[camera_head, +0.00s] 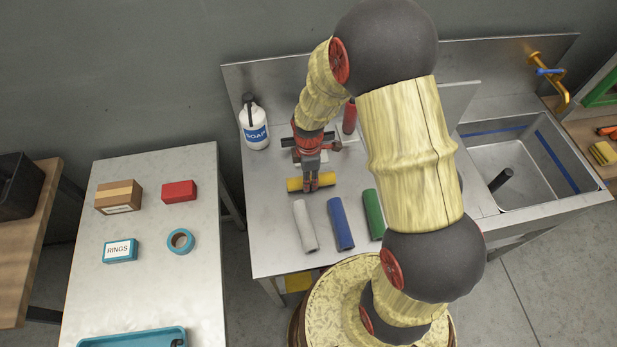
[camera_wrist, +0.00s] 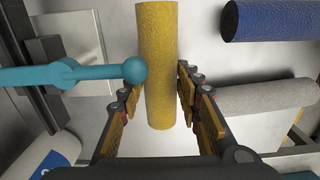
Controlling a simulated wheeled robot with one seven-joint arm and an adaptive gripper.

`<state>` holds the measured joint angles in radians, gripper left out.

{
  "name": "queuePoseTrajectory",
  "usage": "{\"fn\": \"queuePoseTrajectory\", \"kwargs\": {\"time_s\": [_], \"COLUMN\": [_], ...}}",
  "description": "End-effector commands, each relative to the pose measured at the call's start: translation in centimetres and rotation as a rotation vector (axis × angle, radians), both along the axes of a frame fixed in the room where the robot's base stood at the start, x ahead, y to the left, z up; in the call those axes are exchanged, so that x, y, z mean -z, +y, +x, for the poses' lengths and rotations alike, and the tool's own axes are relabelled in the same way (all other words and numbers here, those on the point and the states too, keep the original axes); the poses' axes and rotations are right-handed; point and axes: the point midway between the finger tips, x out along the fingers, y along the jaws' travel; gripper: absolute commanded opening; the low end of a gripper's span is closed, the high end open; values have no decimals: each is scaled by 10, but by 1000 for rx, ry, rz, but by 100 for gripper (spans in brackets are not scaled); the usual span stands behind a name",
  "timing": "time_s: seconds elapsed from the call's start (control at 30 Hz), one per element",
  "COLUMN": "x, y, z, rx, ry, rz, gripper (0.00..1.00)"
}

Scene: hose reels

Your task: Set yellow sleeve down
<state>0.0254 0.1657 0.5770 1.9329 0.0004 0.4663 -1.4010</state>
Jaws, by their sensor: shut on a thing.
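The yellow sleeve (camera_head: 295,185) lies crosswise in my gripper (camera_head: 311,184) over the left part of the steel counter. My gripper is shut on it, with the fingers pointing down. In the wrist view the yellow sleeve (camera_wrist: 158,40) runs between the two fingers, its near end showing past them. I cannot tell whether the sleeve touches the counter or is a little above it.
White (camera_head: 305,226), blue (camera_head: 341,224) and green (camera_head: 373,212) sleeves lie in front on the counter (camera_head: 262,215). A soap bottle (camera_head: 254,122) stands at the left back. A teal ball-ended rod (camera_wrist: 100,73) is close to the sleeve. A sink (camera_head: 520,170) is at right.

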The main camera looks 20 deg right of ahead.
Motion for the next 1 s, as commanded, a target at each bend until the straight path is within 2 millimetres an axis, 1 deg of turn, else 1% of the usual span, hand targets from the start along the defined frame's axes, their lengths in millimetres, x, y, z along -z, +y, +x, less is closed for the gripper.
{"fn": "queuePoseTrajectory", "kwargs": {"time_s": [0.07, 0.1, 0.4, 0.67, 0.77, 0.87, 1.0], "x": [3, 3, 2, 2, -3, -14, -42], "y": [0, 0, 0, 0, 0, 0, 0], "z": [0, 0, 0, 0, 0, 0, 1], "rx": [0, 0, 0, 0, 0, 0, 0], "ry": [0, 0, 0, 0, -1, -2, -5], "rz": [0, 0, 0, 0, 0, 0, 0], "gripper": [8, 36, 52, 52, 52, 52, 52]}}
